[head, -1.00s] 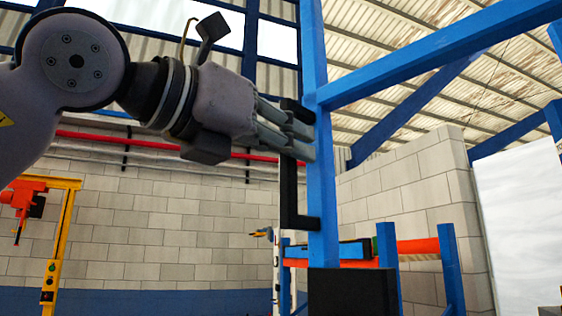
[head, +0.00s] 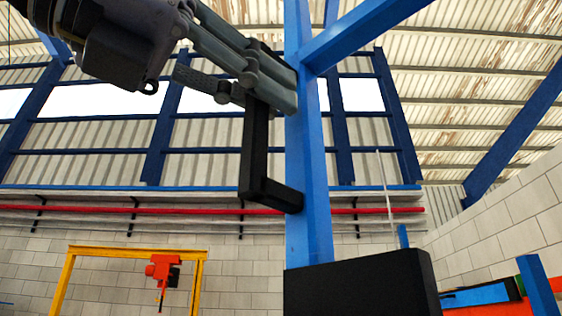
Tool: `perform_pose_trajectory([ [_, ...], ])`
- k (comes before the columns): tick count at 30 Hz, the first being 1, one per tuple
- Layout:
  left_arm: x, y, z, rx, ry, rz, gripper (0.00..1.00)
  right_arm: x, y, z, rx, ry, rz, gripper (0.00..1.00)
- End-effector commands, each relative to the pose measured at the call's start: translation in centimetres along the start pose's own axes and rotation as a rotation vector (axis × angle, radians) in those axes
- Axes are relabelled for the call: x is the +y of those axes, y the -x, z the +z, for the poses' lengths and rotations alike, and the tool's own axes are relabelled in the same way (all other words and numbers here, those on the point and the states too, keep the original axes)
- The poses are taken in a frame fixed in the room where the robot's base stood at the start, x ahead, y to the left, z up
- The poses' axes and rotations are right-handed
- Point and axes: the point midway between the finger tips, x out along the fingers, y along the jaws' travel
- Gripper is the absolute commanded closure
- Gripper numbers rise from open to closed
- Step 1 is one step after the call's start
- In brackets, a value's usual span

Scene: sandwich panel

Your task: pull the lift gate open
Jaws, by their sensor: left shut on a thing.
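The lift gate shows as a blue frame with an upright post (head: 308,170) and a blue bar slanting up to the right from it. A black handle (head: 254,150) is fixed to the left side of the post. My left gripper (head: 270,88) comes in from the upper left and is shut on the upper part of the handle, close beside the post. The gripper's fingers partly hide the top of the handle. A black block (head: 360,285) sits at the foot of the visible post. My right gripper is not in view.
Behind stand a block wall with a red pipe (head: 110,208) and a yellow frame with an orange hoist (head: 162,268). A pale block wall (head: 500,225) is at right. An orange and blue rack (head: 490,300) shows at the lower right.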

Motion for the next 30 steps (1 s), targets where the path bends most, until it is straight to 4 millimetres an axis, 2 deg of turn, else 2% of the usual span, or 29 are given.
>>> perform_pose_trajectory([
  [11, -0.05, 0.37, 0.34, -0.009, 0.001, -0.002, 1.00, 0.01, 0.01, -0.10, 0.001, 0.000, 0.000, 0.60],
  [12, -0.05, 0.37, 0.34, -0.009, 0.001, -0.002, 0.86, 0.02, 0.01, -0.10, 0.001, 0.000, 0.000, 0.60],
  [21, -0.06, 0.24, 0.15, -0.003, 0.000, -0.002, 0.67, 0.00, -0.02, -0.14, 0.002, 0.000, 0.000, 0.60],
  [30, -0.05, 0.34, 0.08, -0.002, 0.000, -0.001, 0.67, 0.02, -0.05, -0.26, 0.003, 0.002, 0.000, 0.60],
])
